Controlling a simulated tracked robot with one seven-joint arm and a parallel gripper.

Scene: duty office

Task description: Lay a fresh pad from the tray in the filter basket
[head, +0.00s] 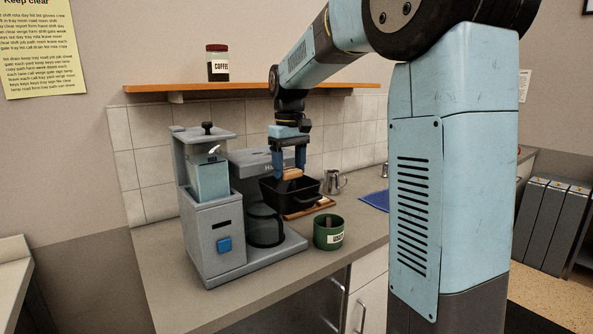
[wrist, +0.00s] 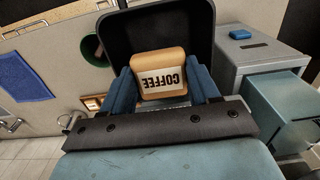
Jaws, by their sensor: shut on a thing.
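A tan pad (wrist: 158,74) with a white COFFEE label is held between the two blue fingers of my gripper (wrist: 165,90). In the head view the pad (head: 292,174) is at the opening of the black filter basket (head: 290,196), and my gripper (head: 290,168) comes down from above. The basket (wrist: 160,18) shows behind the pad in the wrist view. Whether the pad touches the basket's floor is hidden. The wooden tray (head: 323,204) lies on the counter behind and right of the basket, largely covered by it in the head view.
The grey coffee machine (head: 213,240) stands left, with a glass carafe (head: 264,227) beside its column. A metal jug (head: 333,182) and blue cloth (head: 376,200) are farther right. The front counter is clear.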

